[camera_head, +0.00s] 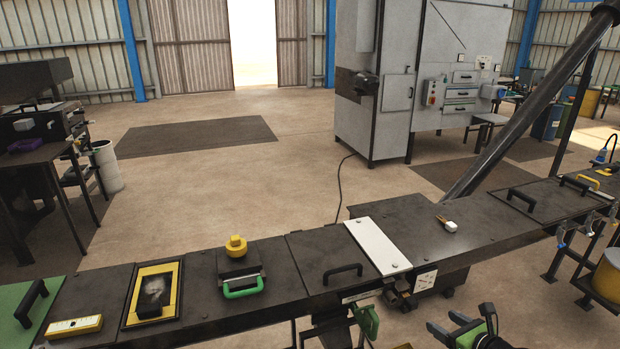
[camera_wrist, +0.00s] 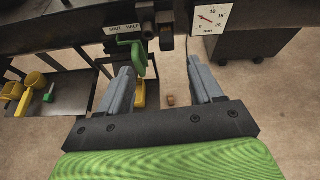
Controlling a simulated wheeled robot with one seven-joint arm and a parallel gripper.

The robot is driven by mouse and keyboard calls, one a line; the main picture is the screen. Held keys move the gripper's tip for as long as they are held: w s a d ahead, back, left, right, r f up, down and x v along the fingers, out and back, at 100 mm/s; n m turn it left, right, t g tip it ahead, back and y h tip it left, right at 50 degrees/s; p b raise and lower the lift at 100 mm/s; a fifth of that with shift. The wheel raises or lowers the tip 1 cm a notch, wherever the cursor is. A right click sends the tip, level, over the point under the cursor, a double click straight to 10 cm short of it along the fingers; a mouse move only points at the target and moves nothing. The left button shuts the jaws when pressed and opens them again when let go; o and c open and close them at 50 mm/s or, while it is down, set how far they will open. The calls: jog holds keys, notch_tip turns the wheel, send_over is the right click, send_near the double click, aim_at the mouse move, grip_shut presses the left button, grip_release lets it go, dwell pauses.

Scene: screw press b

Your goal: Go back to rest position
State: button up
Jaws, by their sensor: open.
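My gripper (camera_head: 462,325) is at the bottom right of the head view, in front of the long dark bench (camera_head: 480,225) and below its top. In the wrist view my gripper (camera_wrist: 166,80) shows two grey fingers spread wide apart, with nothing held between them. Beyond the fingers are the bench's front side, a green handle (camera_wrist: 138,58) and a white dial label (camera_wrist: 211,18). The green handle also shows under the bench edge in the head view (camera_head: 367,320).
On the bench are a white plate (camera_head: 377,247), a black handle (camera_head: 343,270), a green-handled block with a yellow knob (camera_head: 236,245) and a yellow-framed tray (camera_head: 132,310). A slanted dark pole (camera_head: 530,105) rises at right. Open floor (camera_head: 250,185) lies behind the bench.

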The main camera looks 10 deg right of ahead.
jog(key=s+a+r+n+g, duration=0.2)
jog(key=a+r+n+g, duration=0.25)
jog(key=a+n, duration=0.55)
jog(key=s+a+r+n+g, duration=0.3)
jog(key=a+r+n, duration=0.3)
jog(key=a+n, duration=0.3)
jog(key=s+a+r+n+h, duration=0.1)
jog(key=s+a+r+n, duration=0.3)
jog(key=s+n, duration=0.3)
jog(key=s+a+r+n+h, duration=0.1)
jog(key=s+a+r+n, duration=0.3)
jog(key=s, duration=0.8)
notch_tip(320, 180, up, 2)
jog(key=n, duration=0.3)
jog(key=shift+s+h, duration=0.15)
jog(key=shift+h, duration=0.15)
jog(key=shift+r, duration=0.1)
